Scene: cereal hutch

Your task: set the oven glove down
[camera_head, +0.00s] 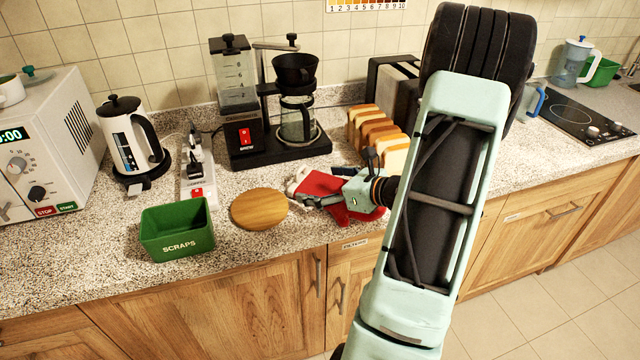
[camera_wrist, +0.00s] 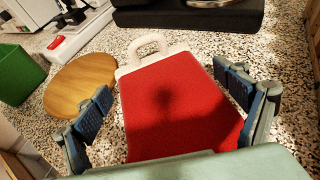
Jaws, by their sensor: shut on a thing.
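The oven glove (camera_head: 322,183) is red with a pale cuff and a hanging loop. It is at the counter's front part, right of the round wooden board, and it also fills the middle of the wrist view (camera_wrist: 172,105). My gripper (camera_head: 328,187) is shut on the glove, with one blue-grey finger on each side of it in the wrist view (camera_wrist: 164,88). The loop end points away from my gripper. More red shows below the gripper near the counter edge. I cannot tell whether the glove rests on the counter or hangs just above it.
The wooden board (camera_head: 259,209) and a green scraps bin (camera_head: 177,231) stand to the left. A coffee maker (camera_head: 270,110) is behind, and bread slices (camera_head: 378,135) with a toaster (camera_head: 392,78) are behind right. A power strip (camera_head: 196,178) lies behind the bin. Speckled counter shows around the glove.

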